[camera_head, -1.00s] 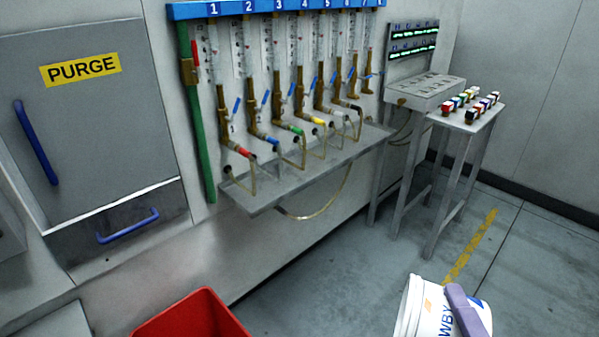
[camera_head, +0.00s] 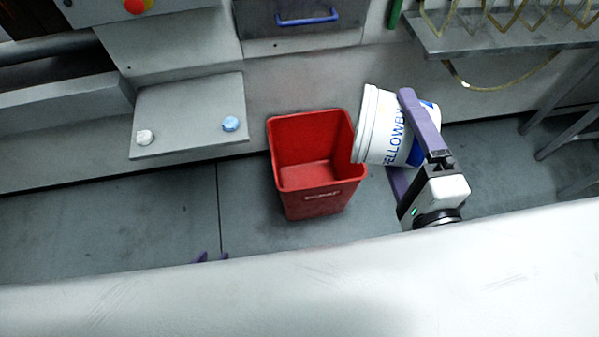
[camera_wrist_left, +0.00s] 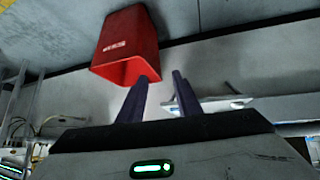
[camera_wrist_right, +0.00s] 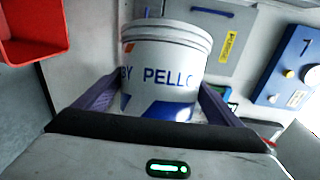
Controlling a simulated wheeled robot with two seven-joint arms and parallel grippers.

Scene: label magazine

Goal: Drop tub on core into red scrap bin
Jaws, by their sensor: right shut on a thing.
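The white tub (camera_head: 380,125) with blue lettering is tilted on its side in the head view, its wide rimmed end toward the left. My right gripper (camera_head: 402,138) is shut on the tub, one purple finger on each side, and holds it up to the right of the red scrap bin (camera_head: 309,204). The tub also fills the middle of the right wrist view (camera_wrist_right: 165,70). The bin stands on the floor, open at the top, and looks empty. My left gripper (camera_wrist_left: 160,78) is open and empty; only its purple tips (camera_head: 210,257) show in the head view.
A grey ledge (camera_head: 185,120) with a white and a light blue round object is left of the bin. A metal shelf (camera_head: 500,38) with hoses is at the upper right. Clear floor (camera_head: 110,210) lies left of the bin. A pale surface crosses the bottom.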

